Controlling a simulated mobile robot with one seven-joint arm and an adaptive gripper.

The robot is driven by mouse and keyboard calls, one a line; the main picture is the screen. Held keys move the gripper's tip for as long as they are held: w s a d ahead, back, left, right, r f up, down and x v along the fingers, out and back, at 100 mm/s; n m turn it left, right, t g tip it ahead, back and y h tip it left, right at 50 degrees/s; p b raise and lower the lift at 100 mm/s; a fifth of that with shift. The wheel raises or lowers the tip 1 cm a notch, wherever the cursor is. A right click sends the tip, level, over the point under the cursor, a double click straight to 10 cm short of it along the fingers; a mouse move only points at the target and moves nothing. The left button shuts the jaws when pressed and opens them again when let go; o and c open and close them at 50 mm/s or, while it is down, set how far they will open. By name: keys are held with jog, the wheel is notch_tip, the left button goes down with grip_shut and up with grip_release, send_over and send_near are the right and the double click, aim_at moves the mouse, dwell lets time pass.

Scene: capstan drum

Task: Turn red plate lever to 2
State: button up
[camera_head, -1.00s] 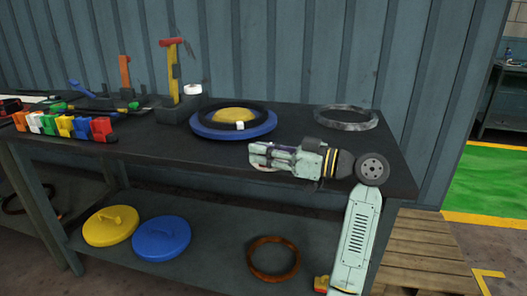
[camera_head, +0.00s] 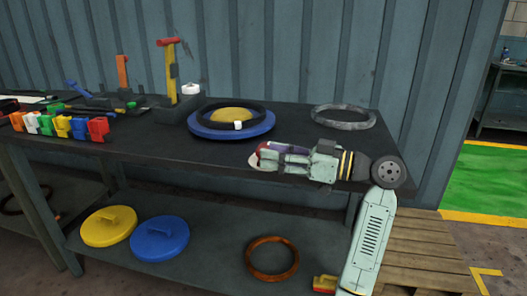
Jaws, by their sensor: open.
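A yellow upright lever (camera_head: 172,72) with a red top bar stands on a dark block at the back of the bench, left of the blue-rimmed disc. An orange lever (camera_head: 123,74) and a blue tilted lever (camera_head: 78,89) stand farther left. I cannot tell which lever has the red plate, and no number 2 is readable. My gripper (camera_head: 258,160) is open, pointing left over the bench's front right part, well apart from the levers. Its fingertips are small and partly hidden by its own body.
A blue disc (camera_head: 205,130) with a yellow centre and black ring lies right of the levers. A grey ring (camera_head: 343,117) lies at the back right. Several coloured clips (camera_head: 97,129) line the front left edge. Yellow and blue lids (camera_head: 160,240) and a brown ring (camera_head: 272,276) lie on the lower shelf.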

jog(key=v, duration=0.8)
jog(key=shift+s+d, duration=0.1)
